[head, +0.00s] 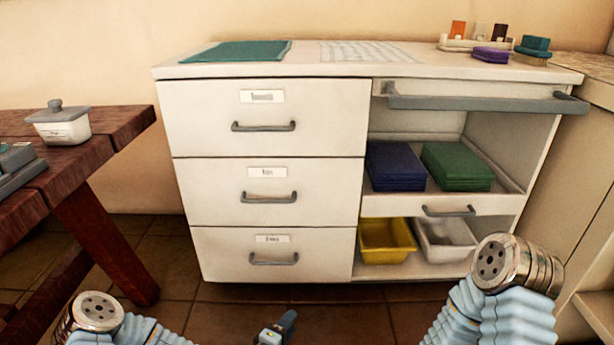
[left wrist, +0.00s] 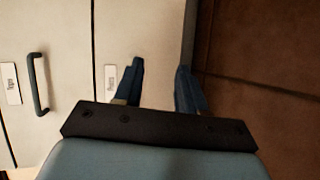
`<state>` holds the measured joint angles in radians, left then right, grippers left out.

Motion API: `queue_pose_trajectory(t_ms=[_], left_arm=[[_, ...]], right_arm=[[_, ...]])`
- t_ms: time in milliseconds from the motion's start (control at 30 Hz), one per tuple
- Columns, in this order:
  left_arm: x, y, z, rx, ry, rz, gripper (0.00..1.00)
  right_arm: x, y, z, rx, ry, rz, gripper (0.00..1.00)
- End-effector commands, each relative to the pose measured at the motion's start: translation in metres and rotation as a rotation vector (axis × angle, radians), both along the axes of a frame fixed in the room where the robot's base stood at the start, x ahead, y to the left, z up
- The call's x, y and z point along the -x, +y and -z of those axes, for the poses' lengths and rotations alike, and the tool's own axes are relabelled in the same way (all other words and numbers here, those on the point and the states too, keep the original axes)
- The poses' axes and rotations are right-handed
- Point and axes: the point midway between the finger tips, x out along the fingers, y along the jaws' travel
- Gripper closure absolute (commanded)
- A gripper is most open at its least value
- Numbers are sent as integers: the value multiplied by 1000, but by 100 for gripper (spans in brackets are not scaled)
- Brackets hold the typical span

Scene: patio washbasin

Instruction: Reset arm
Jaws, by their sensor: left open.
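My left gripper (head: 277,328) shows at the bottom edge of the head view, low in front of the white cabinet (head: 180,140). In the left wrist view the two dark blue fingers of my left gripper (left wrist: 160,84) are apart, with nothing between them. Cabinet drawer fronts with labels and a handle lie beyond the fingers there, and brown floor tiles lie to the right. A silver joint and pale blue sleeve of my right arm show at the lower right of the head view. My right gripper is out of view.
A wooden table (head: 125,122) with a lidded white pot (head: 62,124) stands at left. The cabinet has three closed drawers; its right side holds blue cloths (head: 394,165), green cloths (head: 457,166), a yellow bin (head: 385,240) and a white bin (head: 446,240). Floor (head: 345,318) is clear in front.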

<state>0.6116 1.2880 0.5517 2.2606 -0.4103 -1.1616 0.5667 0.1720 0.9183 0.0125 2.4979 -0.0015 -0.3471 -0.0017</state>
Motion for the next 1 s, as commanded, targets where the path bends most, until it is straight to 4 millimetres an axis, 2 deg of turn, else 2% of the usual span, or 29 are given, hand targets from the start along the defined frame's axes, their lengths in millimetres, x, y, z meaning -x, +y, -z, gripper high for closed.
queue_pose_trajectory(t_ms=[33,200,367,533,700,833,1000], left_arm=[[7,-3,-4,-42,20,40,60],[38,-12,3,-196,101,188,60],[80,-7,6,-390,209,377,60],[139,19,-3,-619,358,618,60],[191,54,-24,-774,504,816,60],[207,66,-29,-809,555,876,60],[207,66,-29,-809,555,876,60]], right_arm=[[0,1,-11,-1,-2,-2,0],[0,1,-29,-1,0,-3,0],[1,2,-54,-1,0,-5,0],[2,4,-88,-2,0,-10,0],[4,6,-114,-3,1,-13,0],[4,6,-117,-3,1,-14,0],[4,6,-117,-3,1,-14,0]])
